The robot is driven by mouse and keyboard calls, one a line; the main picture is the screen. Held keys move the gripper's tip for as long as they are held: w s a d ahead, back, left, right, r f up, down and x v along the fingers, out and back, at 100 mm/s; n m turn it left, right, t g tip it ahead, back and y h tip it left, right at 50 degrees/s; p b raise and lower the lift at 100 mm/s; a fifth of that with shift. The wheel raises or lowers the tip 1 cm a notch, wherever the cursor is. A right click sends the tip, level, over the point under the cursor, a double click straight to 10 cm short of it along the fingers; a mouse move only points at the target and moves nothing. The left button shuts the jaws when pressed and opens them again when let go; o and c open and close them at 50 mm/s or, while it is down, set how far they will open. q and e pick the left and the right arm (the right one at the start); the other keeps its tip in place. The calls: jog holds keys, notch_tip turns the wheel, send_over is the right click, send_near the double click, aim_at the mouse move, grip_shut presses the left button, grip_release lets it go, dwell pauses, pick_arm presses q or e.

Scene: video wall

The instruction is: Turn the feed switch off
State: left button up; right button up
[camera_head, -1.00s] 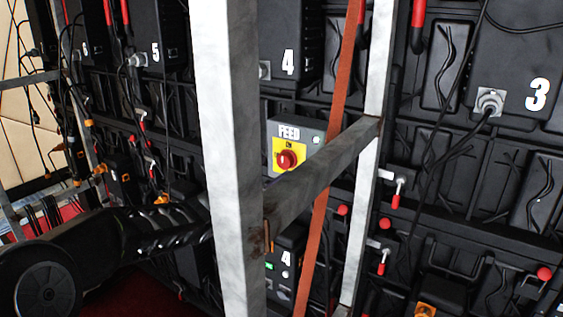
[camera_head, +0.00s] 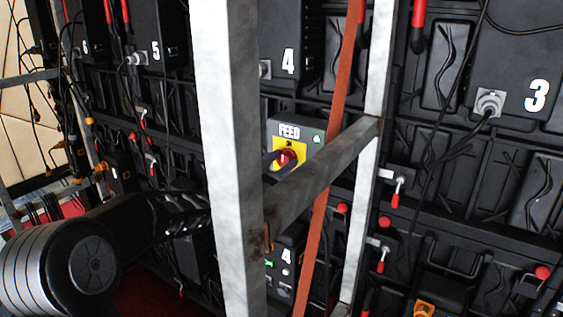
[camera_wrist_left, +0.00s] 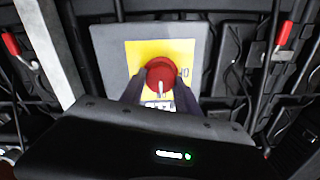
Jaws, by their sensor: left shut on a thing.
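The feed switch is a red rotary knob (camera_head: 287,157) on a yellow plate, on a grey box (camera_head: 312,129) labelled FEED with a lit green lamp. In the left wrist view the red knob (camera_wrist_left: 160,75) sits between the two dark fingers of my left gripper (camera_wrist_left: 160,92), which is shut on it. A pale mark on the knob points down the picture there. In the head view my left gripper (camera_head: 274,159) reaches the knob from the left, its arm passing behind the upright metal post. My right gripper is not in view.
A thick metal post (camera_head: 228,150) and a slanting crossbar (camera_head: 322,172) stand in front of the switch. An orange strap (camera_head: 337,95) hangs right of it. Black numbered panels with cables and red-handled latches (camera_head: 396,192) fill the wall.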

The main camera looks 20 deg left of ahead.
pick_arm(q)
grip_shut()
jog(key=shift+n+p, duration=0.3)
jog(key=shift+n, duration=0.2)
jog(key=n+p, duration=0.1)
jog(key=n, duration=0.1)
jog(key=shift+a+r+n, duration=0.1)
jog(key=shift+n, duration=0.3)
jog(key=n+p, duration=0.2)
jog(key=n, duration=0.1)
jog(key=shift+n, duration=0.3)
jog(key=n+p, duration=0.3)
jog(key=n, duration=0.3)
jog(key=shift+a, duration=0.15)
jog(key=n, duration=0.1)
jog(key=n+p, duration=0.1)
jog(key=n, duration=0.2)
jog(key=shift+f+n+p, duration=0.25)
jog(key=shift+n+p, duration=0.05)
jog(key=shift+p, duration=0.05)
